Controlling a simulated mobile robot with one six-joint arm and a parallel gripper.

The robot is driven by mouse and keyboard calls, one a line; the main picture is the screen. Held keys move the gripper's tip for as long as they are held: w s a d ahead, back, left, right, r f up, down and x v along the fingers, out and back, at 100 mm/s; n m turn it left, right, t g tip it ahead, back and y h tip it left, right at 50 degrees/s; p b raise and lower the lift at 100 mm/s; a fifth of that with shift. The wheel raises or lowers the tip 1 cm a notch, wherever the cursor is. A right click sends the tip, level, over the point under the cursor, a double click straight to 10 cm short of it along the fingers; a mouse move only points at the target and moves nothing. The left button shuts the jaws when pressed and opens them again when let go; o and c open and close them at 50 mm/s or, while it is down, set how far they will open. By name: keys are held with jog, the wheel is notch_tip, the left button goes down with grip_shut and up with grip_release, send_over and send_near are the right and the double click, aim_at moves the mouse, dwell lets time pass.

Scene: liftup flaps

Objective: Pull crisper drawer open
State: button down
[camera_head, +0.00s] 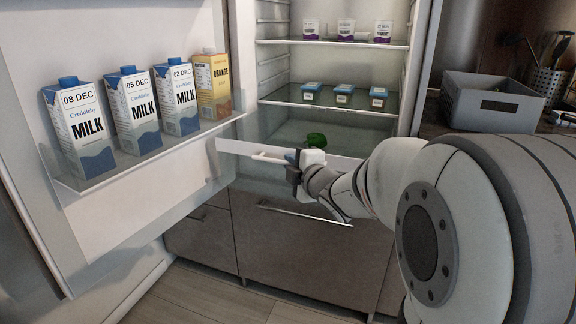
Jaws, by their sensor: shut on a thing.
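The crisper drawer (232,147) is at the bottom of the open fridge, with a pale front edge and a white bar handle (268,157). A green vegetable (316,140) shows behind the handle, at the level of the drawer. My gripper (290,160) is at the right part of the handle and is shut on it. My wrist and arm hide the right part of the drawer front. How far the drawer stands out of the fridge is hard to tell.
The open fridge door (120,215) on the left holds milk cartons (88,130) and an orange carton (212,85). Shelves above hold small tubs (343,93). A lower cabinet handle (305,213) lies below my gripper. A grey bin (492,102) stands on the right counter.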

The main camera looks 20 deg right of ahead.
jog(key=shift+s+d+f, duration=0.1)
jog(key=shift+d+f, duration=0.1)
jog(key=c, duration=1.8)
grip_release()
jog(key=shift+r, duration=0.1)
jog(key=shift+o, duration=1.4)
jog(key=shift+a, duration=0.1)
jog(key=shift+s+r, duration=0.1)
jog(key=p+v, duration=0.2)
jog(key=v, duration=0.5)
jog(key=shift+s, duration=0.35)
jog(key=shift+r, duration=0.1)
